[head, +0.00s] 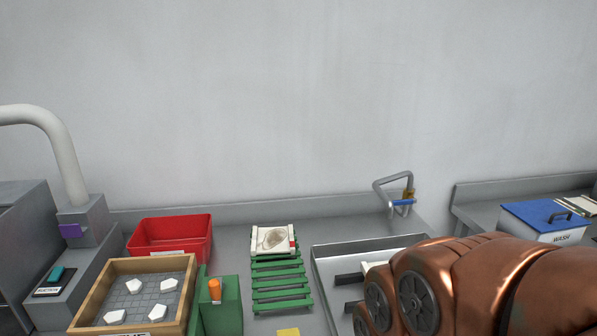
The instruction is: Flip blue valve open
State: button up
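The blue valve (403,202) is a small blue lever on a brass body, beside the bent grey pipe (393,181) behind the metal sink. The lever looks roughly level. My copper arm comes in from the lower right over the sink. My gripper (346,292) shows as two dark fingers pointing left over the sink, apart, with nothing seen between them. It is below and left of the valve and not touching it. The rest of my gripper is hidden behind my arm.
The metal sink (322,262) has raised rims. Left of it are a green slatted rack (279,295) with a pale block, a red bin (203,239), a green box with an orange knob (215,290), and a wooden tray (84,312). A blue-lidded WASH box (535,215) stands right.

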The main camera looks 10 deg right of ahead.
aim_at(404, 201)
jog(key=k, duration=0.5)
jog(key=z, duration=1.15)
jog(key=i, duration=0.65)
jog(key=u, duration=0.45)
